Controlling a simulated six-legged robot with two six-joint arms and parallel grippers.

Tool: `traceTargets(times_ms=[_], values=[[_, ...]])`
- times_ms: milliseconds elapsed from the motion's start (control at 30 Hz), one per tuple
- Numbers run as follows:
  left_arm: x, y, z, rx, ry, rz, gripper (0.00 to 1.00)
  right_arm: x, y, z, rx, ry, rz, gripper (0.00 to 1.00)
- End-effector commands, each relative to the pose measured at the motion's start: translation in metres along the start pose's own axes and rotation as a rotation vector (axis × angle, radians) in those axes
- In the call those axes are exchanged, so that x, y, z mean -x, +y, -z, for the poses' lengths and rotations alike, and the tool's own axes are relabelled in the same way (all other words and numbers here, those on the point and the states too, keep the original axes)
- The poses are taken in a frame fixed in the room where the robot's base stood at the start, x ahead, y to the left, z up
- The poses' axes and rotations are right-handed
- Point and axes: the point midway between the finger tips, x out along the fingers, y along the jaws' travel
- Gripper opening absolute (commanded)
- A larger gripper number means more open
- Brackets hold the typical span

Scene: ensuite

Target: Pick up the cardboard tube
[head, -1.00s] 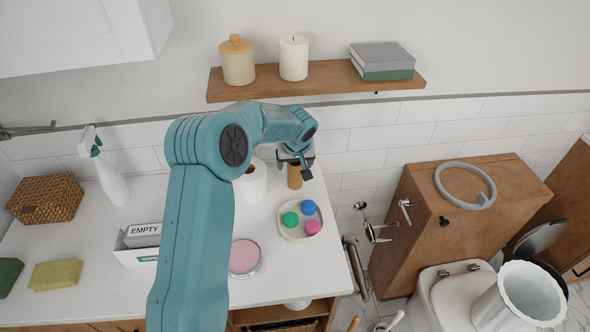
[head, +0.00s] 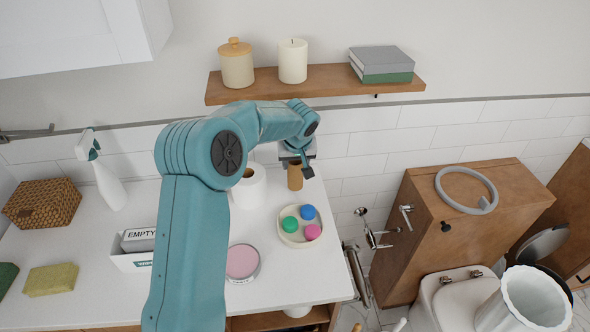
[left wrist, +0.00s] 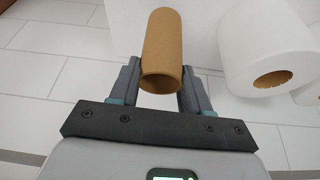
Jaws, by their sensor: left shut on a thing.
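The brown cardboard tube (head: 295,178) stands at the back of the white counter, beside the toilet paper roll. My left gripper (head: 296,160) is at its upper part from above. In the left wrist view the tube (left wrist: 164,50) sits between the two fingers of the left gripper (left wrist: 158,80), which are shut on it. Its open end faces the camera. In the head view the wrist partly hides the tube's top, and I cannot tell whether its lower end touches the counter. My right gripper is not in view.
A white toilet paper roll (head: 249,188) stands close left of the tube. A small dish (head: 287,237) with colored balls lies in front. A wooden shelf (head: 318,82) with jar, candle and books hangs above. A pink-topped tin (head: 243,263) is nearer the front.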

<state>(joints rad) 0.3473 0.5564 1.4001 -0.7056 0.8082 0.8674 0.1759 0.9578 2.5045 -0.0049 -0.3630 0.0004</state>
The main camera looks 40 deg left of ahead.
Motion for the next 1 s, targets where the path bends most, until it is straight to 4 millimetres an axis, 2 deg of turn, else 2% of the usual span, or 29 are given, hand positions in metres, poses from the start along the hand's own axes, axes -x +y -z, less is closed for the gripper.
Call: traceTargets(times_ms=[200,367,700,800,1000], values=[[0.040,0.001,0.017,0.002,0.006,-0.003,0.19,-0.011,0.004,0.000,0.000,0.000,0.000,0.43],[0.049,0.002,-0.015,-0.003,0.003,-0.004,0.19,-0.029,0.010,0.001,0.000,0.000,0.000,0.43],[0.088,0.006,-0.111,-0.005,0.005,-0.005,0.19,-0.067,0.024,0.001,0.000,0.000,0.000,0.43],[0.098,0.006,-0.131,-0.005,0.005,-0.004,0.19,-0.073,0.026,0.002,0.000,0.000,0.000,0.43],[0.110,0.007,-0.155,-0.001,0.003,-0.002,0.19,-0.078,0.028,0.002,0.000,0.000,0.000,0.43]])
